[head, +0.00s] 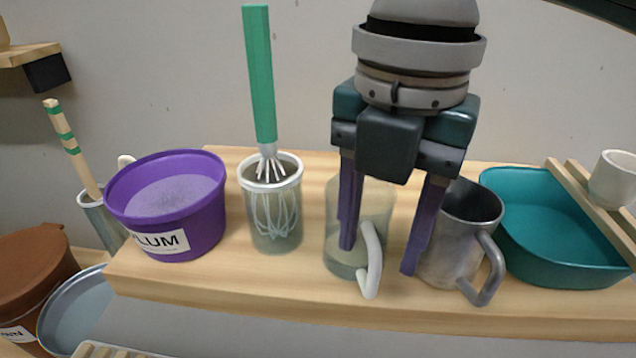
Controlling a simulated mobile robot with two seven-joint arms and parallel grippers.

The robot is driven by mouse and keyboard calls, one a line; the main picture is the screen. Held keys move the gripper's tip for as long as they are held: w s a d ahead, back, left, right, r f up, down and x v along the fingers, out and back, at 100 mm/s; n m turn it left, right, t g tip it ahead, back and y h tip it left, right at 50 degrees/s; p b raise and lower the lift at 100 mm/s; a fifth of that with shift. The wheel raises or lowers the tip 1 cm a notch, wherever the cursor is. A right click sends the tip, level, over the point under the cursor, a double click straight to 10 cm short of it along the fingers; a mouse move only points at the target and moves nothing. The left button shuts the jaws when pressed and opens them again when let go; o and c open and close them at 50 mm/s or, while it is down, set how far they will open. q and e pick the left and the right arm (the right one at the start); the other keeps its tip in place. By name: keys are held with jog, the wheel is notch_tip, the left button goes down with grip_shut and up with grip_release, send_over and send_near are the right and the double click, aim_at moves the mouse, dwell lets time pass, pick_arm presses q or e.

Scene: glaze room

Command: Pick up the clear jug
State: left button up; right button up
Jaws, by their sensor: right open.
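The clear jug (374,205) stands upright on the wooden shelf, see-through, with a pale handle on its front right side. My right gripper (380,258) comes down over it from above, open, with purple fingers pointing down. Its left finger overlaps the jug in the picture; whether it is inside or in front of the wall I cannot tell. Its right finger is between the jug and a grey mug (455,245), overlapping the mug's left edge. The gripper body hides the jug's upper right part. My left gripper is not in view.
A see-through beaker (262,238) holding a green-handled whisk (260,75) stands left of the jug. A purple labelled tub (205,215) is farther left. A teal basin (565,270) sits right of the mug, with a small white cup (613,180) on wooden slats above. The wooden shelf (300,290) has a free front strip.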

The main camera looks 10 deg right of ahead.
aim_at(369, 289)
notch_tip(369, 289, down, 8)
jog(key=shift+a+f+b, duration=0.1)
jog(key=shift+f+b, duration=0.1)
jog(key=shift+b, duration=0.55)
grip_shut()
dwell(1.0)
